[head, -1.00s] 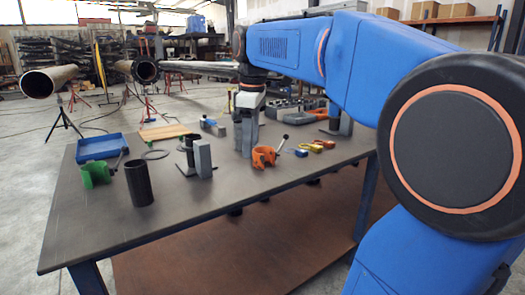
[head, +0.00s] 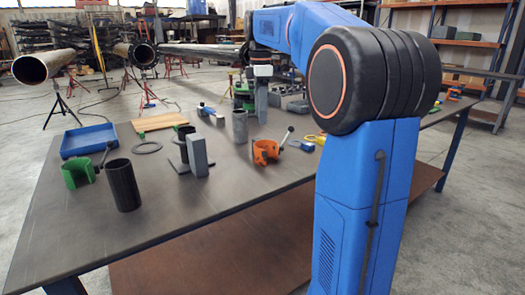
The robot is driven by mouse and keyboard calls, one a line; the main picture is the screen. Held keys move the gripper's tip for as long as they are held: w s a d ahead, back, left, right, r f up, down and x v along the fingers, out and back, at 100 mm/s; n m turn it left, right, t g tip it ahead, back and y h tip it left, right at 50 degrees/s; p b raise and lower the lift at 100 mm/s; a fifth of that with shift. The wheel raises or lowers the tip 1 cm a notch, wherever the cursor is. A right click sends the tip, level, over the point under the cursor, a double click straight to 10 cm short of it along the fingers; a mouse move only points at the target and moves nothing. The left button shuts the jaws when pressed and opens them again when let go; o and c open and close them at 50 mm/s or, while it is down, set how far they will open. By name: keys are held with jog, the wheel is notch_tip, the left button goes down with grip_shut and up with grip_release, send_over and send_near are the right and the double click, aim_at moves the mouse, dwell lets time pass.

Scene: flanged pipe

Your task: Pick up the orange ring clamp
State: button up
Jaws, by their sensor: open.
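The orange ring clamp (head: 265,151) stands on the dark workbench (head: 225,195), in front of the arm's column, with its open side toward the upper part of the picture.
A grey cylinder (head: 240,126) stands just behind the clamp. A grey angle block (head: 195,156), a black tube (head: 123,185), a green clamp (head: 78,173) and a blue tray (head: 89,140) stand to the left. The bench's front area is clear.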

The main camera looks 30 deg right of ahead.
aim_at(261, 144)
notch_tip(261, 144, down, 12)
jog(key=shift+r, duration=0.1)
dwell(0.5)
grip_shut()
